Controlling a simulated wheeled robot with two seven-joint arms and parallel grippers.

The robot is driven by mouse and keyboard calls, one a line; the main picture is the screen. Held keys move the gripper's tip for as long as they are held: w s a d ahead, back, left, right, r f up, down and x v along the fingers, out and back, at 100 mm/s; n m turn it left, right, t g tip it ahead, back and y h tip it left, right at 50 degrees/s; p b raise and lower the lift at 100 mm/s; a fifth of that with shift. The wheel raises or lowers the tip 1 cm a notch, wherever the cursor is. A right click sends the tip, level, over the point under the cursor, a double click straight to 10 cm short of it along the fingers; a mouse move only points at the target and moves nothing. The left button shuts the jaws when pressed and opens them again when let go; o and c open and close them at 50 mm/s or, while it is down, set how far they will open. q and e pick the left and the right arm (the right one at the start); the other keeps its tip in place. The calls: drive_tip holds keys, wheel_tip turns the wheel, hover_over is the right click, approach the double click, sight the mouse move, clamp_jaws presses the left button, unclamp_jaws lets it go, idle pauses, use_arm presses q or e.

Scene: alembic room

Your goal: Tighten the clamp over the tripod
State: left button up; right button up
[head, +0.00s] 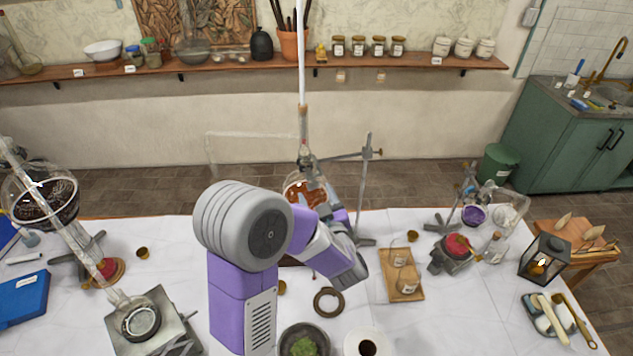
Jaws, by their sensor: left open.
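A metal stand (362,190) rises behind my arm, with a clamp (340,156) on a horizontal bar reaching left to the neck of a round flask (305,188) of red-brown liquid. The bar's screw fitting (369,152) sits near the top of the rod. My left gripper (322,207) is open, just in front of and below the flask, its fingers partly hidden by my own wrist. I cannot tell whether it touches anything. No tripod shows clearly under the flask; my arm hides that area. My right gripper is not in view.
On the white table, a wooden tray with small jars (403,284), a dark ring (329,301) and a mortar (304,341) stand near my arm. Another stand (466,190) and a lantern (544,258) are to the right. Large glassware (45,195) stands left.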

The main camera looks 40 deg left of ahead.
sight(315, 187)
use_arm(q)
drive_tip(key=x, duration=0.4)
drive_tip(key=shift+w+d+f, duration=0.2)
drive_tip(key=shift+w, duration=0.1)
drive_tip(key=shift+a+r, duration=0.1)
drive_tip(key=shift+a, duration=0.1)
drive_tip(key=c, duration=1)
drive_tip(key=shift+o, duration=0.2)
drive_tip(key=shift+w+m+p, duration=0.1)
drive_tip(key=shift+m+p, duration=0.5)
drive_tip(key=shift+m, duration=0.5)
drive_tip(key=o, duration=1)
drive_tip(key=shift+c, duration=0.2)
drive_tip(key=shift+d, duration=0.1)
